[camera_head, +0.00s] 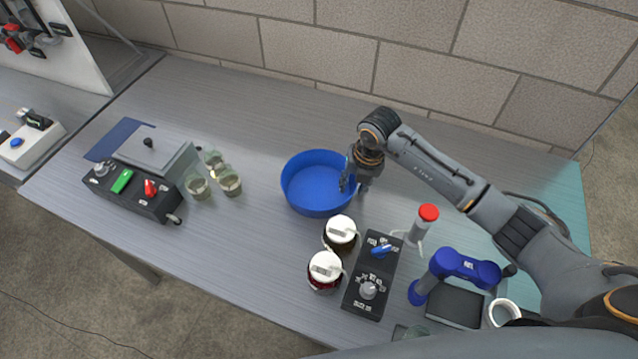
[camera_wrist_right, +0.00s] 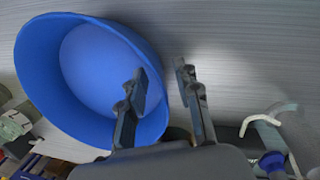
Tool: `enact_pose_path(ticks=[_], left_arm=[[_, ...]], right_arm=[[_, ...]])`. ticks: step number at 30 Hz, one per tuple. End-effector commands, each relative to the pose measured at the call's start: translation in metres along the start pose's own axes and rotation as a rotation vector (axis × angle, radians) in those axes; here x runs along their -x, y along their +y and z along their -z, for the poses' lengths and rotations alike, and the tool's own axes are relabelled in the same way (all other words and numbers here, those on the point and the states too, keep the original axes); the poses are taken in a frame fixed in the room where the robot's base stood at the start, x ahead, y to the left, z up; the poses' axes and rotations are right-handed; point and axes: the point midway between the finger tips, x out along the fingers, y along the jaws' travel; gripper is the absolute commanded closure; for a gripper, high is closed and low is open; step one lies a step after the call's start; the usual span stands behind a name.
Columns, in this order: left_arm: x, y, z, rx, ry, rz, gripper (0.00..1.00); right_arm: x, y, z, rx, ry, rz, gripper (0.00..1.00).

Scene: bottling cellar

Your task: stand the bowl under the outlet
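The blue round bowl (camera_head: 308,190) stands upright and empty on the grey table. My right gripper (camera_head: 347,180) is at the bowl's right rim. In the right wrist view the bowl (camera_wrist_right: 85,60) fills the left side, and my right gripper (camera_wrist_right: 160,80) is open. One finger is over the inside of the bowl and the other is outside, with the rim between them; I cannot tell whether they touch it. My left gripper is not in view.
Two white-lidded jars (camera_head: 340,230) and a dark control box (camera_head: 373,275) stand in front of the bowl. A dark tray (camera_head: 455,306) lies under the blue arch. Cups (camera_head: 230,183) and a switch box (camera_head: 130,190) are at left. The table behind the bowl is clear.

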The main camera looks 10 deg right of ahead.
Motion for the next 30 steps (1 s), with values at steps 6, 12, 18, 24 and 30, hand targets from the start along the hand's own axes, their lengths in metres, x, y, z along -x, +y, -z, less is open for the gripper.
enact_pose_path(ticks=[6,12,18,24,30], left_arm=[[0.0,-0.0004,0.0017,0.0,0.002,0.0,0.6],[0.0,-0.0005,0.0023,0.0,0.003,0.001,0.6],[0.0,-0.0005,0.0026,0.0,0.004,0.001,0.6],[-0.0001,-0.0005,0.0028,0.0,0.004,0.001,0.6],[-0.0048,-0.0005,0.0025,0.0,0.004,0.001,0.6]], right_arm=[[-0.0029,-0.0001,-0.0003,0.0,-0.001,0.0,0.68],[-0.0025,0.0,-0.0003,0.0,-0.001,0.0,1.0],[-0.0027,-0.0004,-0.0001,0.001,0.0,0.001,1.0],[-0.0029,-0.0007,0.0001,0.001,0.0,0.002,1.0],[0.0027,0.0001,-0.0008,0.002,0.0,0.002,1.0]])
